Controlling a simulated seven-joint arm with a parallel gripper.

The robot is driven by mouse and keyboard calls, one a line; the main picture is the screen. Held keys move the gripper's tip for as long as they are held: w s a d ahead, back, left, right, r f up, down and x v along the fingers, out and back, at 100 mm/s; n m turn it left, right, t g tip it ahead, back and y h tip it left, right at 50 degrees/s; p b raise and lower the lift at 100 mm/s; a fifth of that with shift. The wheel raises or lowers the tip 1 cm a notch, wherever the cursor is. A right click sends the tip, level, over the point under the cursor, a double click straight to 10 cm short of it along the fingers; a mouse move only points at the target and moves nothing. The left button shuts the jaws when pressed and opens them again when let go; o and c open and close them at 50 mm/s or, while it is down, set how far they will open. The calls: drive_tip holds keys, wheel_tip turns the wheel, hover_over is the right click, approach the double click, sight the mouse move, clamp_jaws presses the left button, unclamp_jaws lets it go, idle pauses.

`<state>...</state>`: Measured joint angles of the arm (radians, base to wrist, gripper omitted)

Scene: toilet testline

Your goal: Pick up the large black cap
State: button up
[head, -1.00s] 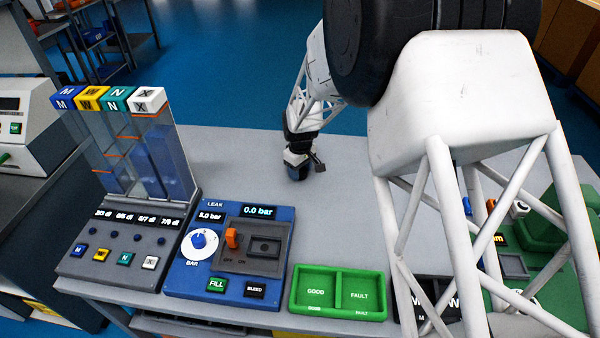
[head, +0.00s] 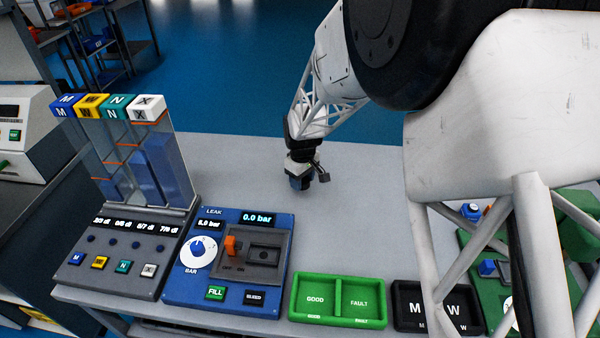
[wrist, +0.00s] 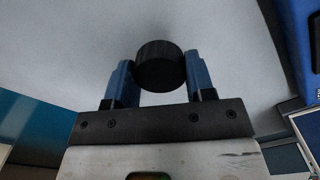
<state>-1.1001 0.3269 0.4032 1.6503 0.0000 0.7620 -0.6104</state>
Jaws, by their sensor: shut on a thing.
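The large black cap (wrist: 158,66) is a dark, ridged round piece. In the wrist view it sits between the two blue fingers of my gripper (wrist: 158,80), with a finger against each side. My gripper is shut on it. In the head view my gripper (head: 300,182) hangs over the grey table behind the blue leak station. The cap cannot be made out clearly there. Whether it touches the table I cannot tell.
The blue leak station (head: 190,285) with its dial stands in front of my gripper. A green GOOD/FAULT tray (head: 338,323) and a black M/W tray (head: 408,318) line the front edge. A rack with lettered cubes (head: 108,107) stands left. The table's middle (head: 360,215) is clear.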

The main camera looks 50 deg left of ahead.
drive_tip(key=s+d, duration=0.1)
drive_tip(key=d, duration=0.2)
drive_tip(key=s+d, duration=0.2)
drive_tip(key=d, duration=0.1)
drive_tip(key=s+d+r, duration=0.1)
drive_tip(key=s+d, duration=0.1)
drive_tip(key=d, duration=0.1)
drive_tip(key=shift+d, duration=0.2)
